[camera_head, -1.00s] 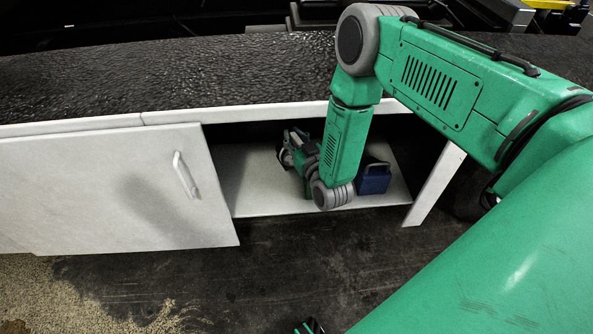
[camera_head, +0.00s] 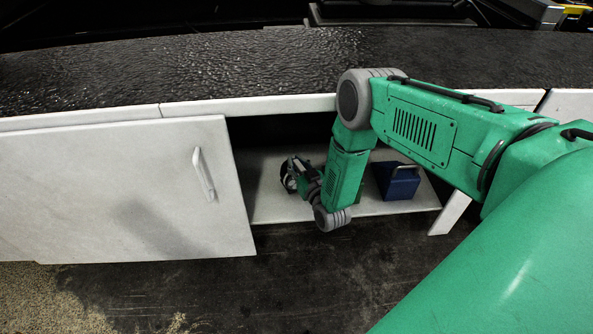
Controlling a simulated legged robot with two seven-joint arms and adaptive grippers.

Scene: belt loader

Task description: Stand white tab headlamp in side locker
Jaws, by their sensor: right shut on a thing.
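My right arm reaches into the open side locker (camera_head: 268,207) under the dark counter. My right gripper (camera_head: 297,174) is low inside it, near the left part of the locker floor. It is shut on a small dark, rounded thing with a pale face, which looks like the headlamp (camera_head: 289,183). A white tab cannot be made out. The gripper and wrist partly hide the headlamp, so I cannot tell whether it touches the floor or stands upright. My left gripper is not in view.
A blue box with a grey handle (camera_head: 401,183) stands on the locker floor to the right of my forearm. A white door with a handle (camera_head: 205,175) borders the opening on the left, and a white panel (camera_head: 449,213) on the right. The black counter top (camera_head: 200,70) lies above.

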